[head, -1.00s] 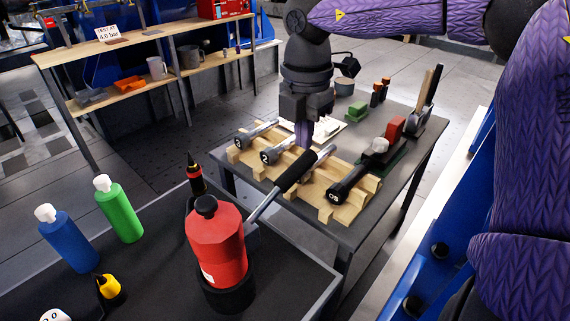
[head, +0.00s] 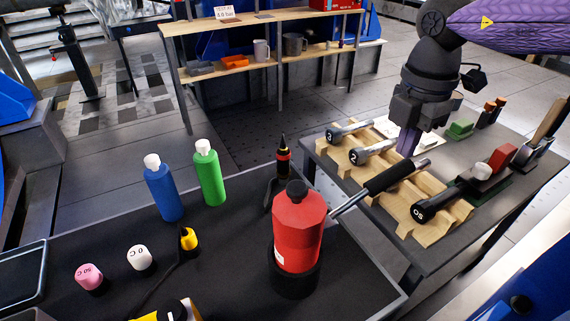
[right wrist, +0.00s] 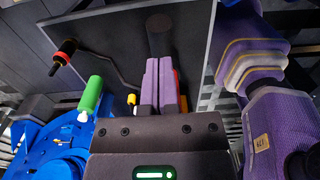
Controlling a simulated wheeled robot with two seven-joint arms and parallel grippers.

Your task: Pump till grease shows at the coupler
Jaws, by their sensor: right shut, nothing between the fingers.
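The red grease canister (head: 298,235) stands upright in a black round holder (head: 294,280) on the dark cart top. Its lever, with a black grip (head: 390,178), slopes up to the right from the canister's side. A black, red-banded nozzle piece (head: 283,158), perhaps the coupler, stands behind the canister; it also shows with its hose in the right wrist view (right wrist: 66,50). I cannot make out grease on it. My right gripper (head: 407,150) is shut and empty, pointing down, beyond the lever grip in the head view. Its purple fingers (right wrist: 160,82) are together in the right wrist view. My left gripper is out of view.
Blue (head: 163,190) and green (head: 210,175) bottles stand left of the canister. Pink (head: 90,277) and white (head: 139,258) knobs and a yellow-black item (head: 188,240) lie in front. Wrenches rest in a wooden rack (head: 440,222) on the right table. A shelf (head: 270,22) stands behind.

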